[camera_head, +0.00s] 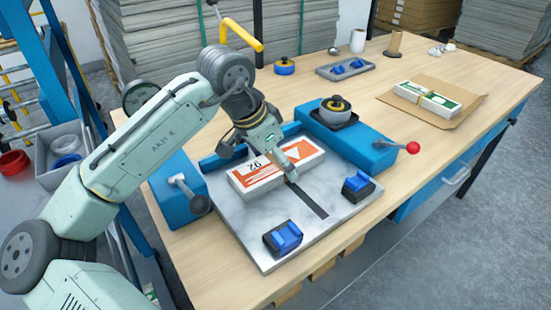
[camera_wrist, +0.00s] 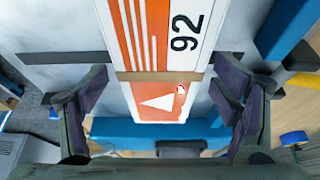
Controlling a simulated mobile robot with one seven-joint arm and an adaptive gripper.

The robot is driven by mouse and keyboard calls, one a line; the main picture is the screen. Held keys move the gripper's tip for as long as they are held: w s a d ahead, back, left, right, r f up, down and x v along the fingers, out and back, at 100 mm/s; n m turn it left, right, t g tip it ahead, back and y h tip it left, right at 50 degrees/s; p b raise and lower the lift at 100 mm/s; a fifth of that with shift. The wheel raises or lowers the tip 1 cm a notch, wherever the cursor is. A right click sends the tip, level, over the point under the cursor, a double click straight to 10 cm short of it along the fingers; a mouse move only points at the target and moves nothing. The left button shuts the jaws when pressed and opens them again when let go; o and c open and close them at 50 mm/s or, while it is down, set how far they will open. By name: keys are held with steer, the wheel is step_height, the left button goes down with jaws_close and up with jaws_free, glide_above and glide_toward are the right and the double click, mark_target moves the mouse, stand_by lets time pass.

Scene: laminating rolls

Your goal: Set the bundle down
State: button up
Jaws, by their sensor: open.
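The bundle (camera_head: 252,180) is a white and orange block printed with "92". It lies flat on the grey marble plate (camera_head: 238,222), close to the blue back rail (camera_head: 225,160). In the wrist view the bundle (camera_wrist: 150,35) runs up the middle of the picture, with a tan band across it. My gripper (camera_head: 289,168) is over the bundle in the head view. In the wrist view my gripper (camera_wrist: 160,92) is open, one finger on each side of the bundle, with gaps between fingers and bundle. The bundle's underside is hidden.
Two blue clamp blocks (camera_head: 283,238) (camera_head: 358,187) sit on the plate's front part. A blue unit with a red-knobbed lever (camera_head: 412,148) stands right of the plate. The table between is clear.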

steer(key=v, duration=1.2)
steer(key=shift+r+b, duration=0.15)
steer(key=shift+b, duration=0.25)
steer(key=shift+d, duration=0.1)
stand_by(0.5)
